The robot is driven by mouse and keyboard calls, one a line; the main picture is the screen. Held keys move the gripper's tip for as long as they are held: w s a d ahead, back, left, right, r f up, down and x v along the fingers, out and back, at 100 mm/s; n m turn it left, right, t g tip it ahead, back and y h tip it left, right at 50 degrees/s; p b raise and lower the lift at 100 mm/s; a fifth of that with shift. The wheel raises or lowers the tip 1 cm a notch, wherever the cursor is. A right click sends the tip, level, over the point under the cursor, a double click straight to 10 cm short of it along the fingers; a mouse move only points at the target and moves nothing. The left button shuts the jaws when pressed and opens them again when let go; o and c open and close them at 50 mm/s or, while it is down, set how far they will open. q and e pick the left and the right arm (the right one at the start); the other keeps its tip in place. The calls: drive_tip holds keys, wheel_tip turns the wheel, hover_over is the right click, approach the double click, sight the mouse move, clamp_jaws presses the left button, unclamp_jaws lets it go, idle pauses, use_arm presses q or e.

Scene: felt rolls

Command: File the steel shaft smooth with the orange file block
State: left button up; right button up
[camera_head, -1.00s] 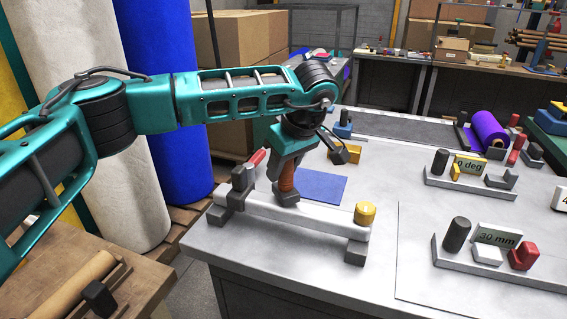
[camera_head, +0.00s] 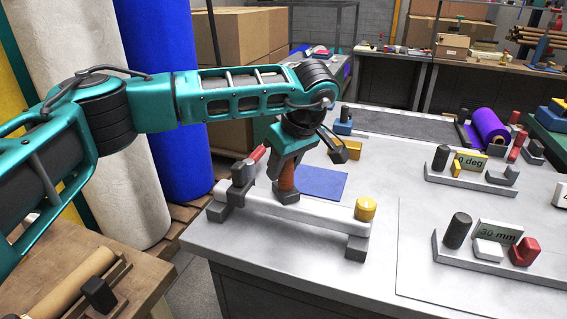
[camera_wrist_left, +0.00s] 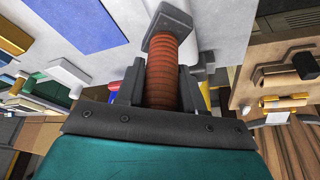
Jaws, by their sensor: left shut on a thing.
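The steel shaft (camera_head: 322,214) is a pale grey bar lying across dark supports near the front edge of the grey table. A yellow cap (camera_head: 365,208) sits at its right end. My left gripper (camera_head: 286,172) points down above the shaft and is shut on the ribbed orange-brown handle of the file block (camera_head: 287,195). The block's dark grey foot sits at the top of the shaft, left of its middle; exact contact is hard to tell. In the left wrist view the handle (camera_wrist_left: 163,72) stands between both fingers, with the dark foot at its far end.
A red-handled clamp (camera_head: 256,155) stands at the shaft's left end. A blue sheet (camera_head: 322,183) lies behind it. Fixtures labelled "30 mm" (camera_head: 497,236) and "0 deg" (camera_head: 470,164) stand to the right. A wooden bench (camera_head: 150,262) is at lower left.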

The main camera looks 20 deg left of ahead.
use_arm(q)
drive_tip(key=shift+s+d, duration=0.1)
drive_tip(key=shift+s+d, duration=0.75)
drive_tip(key=shift+s, duration=0.05)
drive_tip(key=shift+w+a+f, duration=0.1)
drive_tip(key=shift+w+a, duration=0.75)
drive_tip(key=shift+w, duration=0.05)
drive_tip(key=shift+s+d, duration=0.1)
drive_tip(key=shift+s+d, duration=0.75)
drive_tip(key=shift+s, duration=0.05)
